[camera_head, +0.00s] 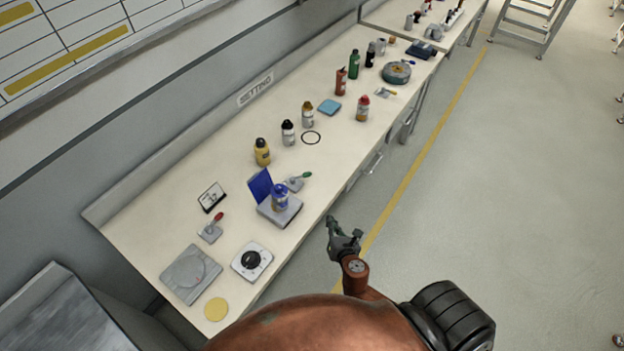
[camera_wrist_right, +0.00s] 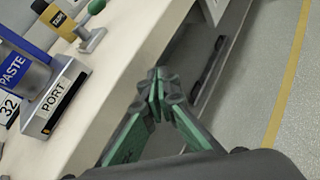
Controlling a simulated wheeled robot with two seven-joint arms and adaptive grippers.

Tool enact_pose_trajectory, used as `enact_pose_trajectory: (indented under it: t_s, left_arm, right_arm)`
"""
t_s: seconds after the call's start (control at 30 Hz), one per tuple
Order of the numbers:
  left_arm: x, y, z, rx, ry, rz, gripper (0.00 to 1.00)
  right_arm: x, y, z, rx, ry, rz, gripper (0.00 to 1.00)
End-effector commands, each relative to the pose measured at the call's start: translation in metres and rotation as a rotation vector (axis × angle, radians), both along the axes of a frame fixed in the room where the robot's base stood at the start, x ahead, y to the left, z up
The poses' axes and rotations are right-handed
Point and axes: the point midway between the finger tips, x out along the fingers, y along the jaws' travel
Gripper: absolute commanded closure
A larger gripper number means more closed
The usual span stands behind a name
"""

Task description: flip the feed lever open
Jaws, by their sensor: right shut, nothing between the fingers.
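A small lever with a green handle (camera_head: 301,178) stands on a grey base beside the grey block that carries a blue-and-clear bottle (camera_head: 279,197). The green handle also shows in the right wrist view (camera_wrist_right: 97,6), above its base at the upper left. Another lever with a red handle (camera_head: 217,217) lies to the left. No readable label says which lever is the feed lever. My right gripper (camera_head: 331,222) is shut and empty, beside the bench's front edge, apart from both levers. Its closed fingertips (camera_wrist_right: 160,82) show in the wrist view. My left gripper is not in view.
A dial unit (camera_head: 252,261) and grey plate (camera_head: 190,273) lie to the left. Several bottles line the bench farther off. The floor beside it is clear.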

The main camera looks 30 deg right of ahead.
Motion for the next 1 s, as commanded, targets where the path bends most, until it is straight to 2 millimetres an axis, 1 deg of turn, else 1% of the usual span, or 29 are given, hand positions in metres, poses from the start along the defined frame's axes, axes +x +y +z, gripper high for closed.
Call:
enact_pose_trajectory:
  t_s: [0.03,0.1,0.2,0.3,0.37,0.47,0.8,1.0]
  left_arm:
    - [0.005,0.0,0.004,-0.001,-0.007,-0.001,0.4]
    - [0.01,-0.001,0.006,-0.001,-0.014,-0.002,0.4]
    - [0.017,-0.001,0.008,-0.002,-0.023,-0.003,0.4]
    - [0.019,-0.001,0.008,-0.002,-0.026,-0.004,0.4]
    - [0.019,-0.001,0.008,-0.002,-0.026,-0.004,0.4]
    - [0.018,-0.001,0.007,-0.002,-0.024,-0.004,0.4]
    - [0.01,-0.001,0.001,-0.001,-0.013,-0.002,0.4]
    - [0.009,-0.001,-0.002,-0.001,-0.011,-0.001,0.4]
  right_arm:
    - [0.005,0.007,0.034,-0.091,-0.033,0.044,1.0]
    - [0.009,0.015,0.065,-0.205,-0.064,0.094,1.0]
    - [0.012,0.024,0.092,-0.313,-0.09,0.138,1.0]
    - [0.016,0.028,0.103,-0.363,-0.102,0.156,1.0]
    - [0.02,0.027,0.104,-0.372,-0.104,0.159,1.0]
    - [0.033,0.025,0.101,-0.371,-0.105,0.159,1.0]
    - [0.098,0.008,0.087,-0.369,-0.104,0.158,1.0]
    - [0.129,-0.001,0.08,-0.367,-0.103,0.158,1.0]
